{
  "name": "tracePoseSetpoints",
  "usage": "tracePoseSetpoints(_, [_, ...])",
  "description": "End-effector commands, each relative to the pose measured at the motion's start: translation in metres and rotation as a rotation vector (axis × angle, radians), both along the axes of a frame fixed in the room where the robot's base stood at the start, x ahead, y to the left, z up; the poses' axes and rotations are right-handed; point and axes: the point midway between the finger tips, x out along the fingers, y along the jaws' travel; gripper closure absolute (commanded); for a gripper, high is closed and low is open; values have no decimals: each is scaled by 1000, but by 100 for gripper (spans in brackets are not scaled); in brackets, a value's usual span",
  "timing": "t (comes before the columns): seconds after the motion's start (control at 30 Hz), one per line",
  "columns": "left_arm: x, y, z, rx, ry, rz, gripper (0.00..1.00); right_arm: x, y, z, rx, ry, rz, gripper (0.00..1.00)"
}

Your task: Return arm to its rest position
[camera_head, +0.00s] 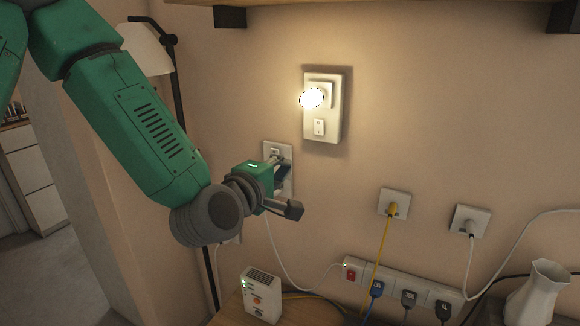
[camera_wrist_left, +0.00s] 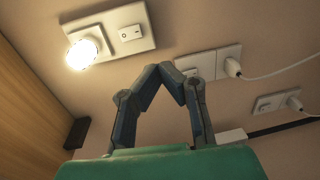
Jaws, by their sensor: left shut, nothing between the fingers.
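My left arm (camera_head: 135,120) comes in from the upper left of the head view and reaches down to the middle. Its left gripper (camera_head: 284,187) is in front of the wall, by a white wall plate (camera_head: 278,152) that it partly covers. In the left wrist view the two dark fingers of the left gripper (camera_wrist_left: 165,72) bend inward and their tips meet, with nothing between them. I cannot tell whether the fingers touch the wall plate. My right gripper is in neither view.
A lit night light (camera_head: 312,97) is plugged in above a switch. Yellow (camera_head: 385,240) and white cords run from wall sockets. Below stand a power strip (camera_head: 400,285), a small white box (camera_head: 262,295) and a white jug (camera_head: 535,295). A floor lamp (camera_head: 148,47) stands behind my arm.

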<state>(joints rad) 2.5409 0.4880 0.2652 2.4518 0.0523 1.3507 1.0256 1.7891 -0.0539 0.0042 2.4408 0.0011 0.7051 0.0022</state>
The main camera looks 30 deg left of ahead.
Motion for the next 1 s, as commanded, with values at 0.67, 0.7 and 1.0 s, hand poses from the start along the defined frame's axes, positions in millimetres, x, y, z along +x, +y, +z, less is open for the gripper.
tracePoseSetpoints(0.67, [-37, -25, -151, 394, 375, -209, 100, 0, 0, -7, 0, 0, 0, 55])
tracePoseSetpoints(0.7, [-50, -27, -180, 470, 447, -265, 100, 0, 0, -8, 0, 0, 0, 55])
tracePoseSetpoints(1.0, [-195, -26, -353, 964, 912, -814, 100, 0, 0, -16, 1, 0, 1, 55])
